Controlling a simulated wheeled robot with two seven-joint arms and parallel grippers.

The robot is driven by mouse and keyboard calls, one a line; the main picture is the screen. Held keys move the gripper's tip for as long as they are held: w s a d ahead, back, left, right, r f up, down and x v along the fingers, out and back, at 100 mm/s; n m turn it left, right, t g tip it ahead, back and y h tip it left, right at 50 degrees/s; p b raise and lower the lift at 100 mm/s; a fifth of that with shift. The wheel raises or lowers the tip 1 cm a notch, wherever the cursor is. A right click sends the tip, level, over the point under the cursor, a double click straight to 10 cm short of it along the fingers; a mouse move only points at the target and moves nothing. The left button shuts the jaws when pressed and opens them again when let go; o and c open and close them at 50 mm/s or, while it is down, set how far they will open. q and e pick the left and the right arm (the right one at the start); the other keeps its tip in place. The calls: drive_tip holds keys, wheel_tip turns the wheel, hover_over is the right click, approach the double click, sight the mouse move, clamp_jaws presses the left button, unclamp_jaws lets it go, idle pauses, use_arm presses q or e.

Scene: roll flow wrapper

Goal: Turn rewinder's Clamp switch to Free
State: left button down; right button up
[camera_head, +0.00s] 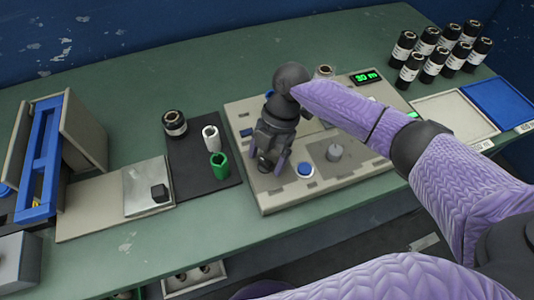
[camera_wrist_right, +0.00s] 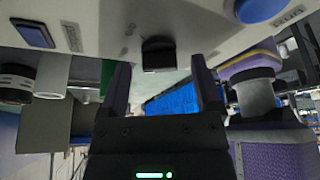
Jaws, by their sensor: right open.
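The rewinder is a beige panel (camera_head: 275,200) in the middle of the table, with blue buttons and a green "30 m" display (camera_head: 366,77). My right gripper (camera_head: 271,165) points down over the left part of this panel and hides some of it. In the right wrist view, a black switch knob (camera_wrist_right: 158,53) stands on the panel between the open fingers of my right gripper (camera_wrist_right: 160,75), with space visible on both sides. Its label is not readable, and I cannot tell which setting it points to. My left gripper is in neither view.
A black mat (camera_head: 193,188) to the left holds a black roll (camera_head: 174,124), a white core (camera_head: 211,139) and a green core (camera_head: 219,165). Several black rolls stand back right.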

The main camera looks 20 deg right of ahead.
drive_tip(key=p+v, duration=0.2)
drive_tip(key=v, duration=0.8)
drive_tip(key=shift+f, duration=0.1)
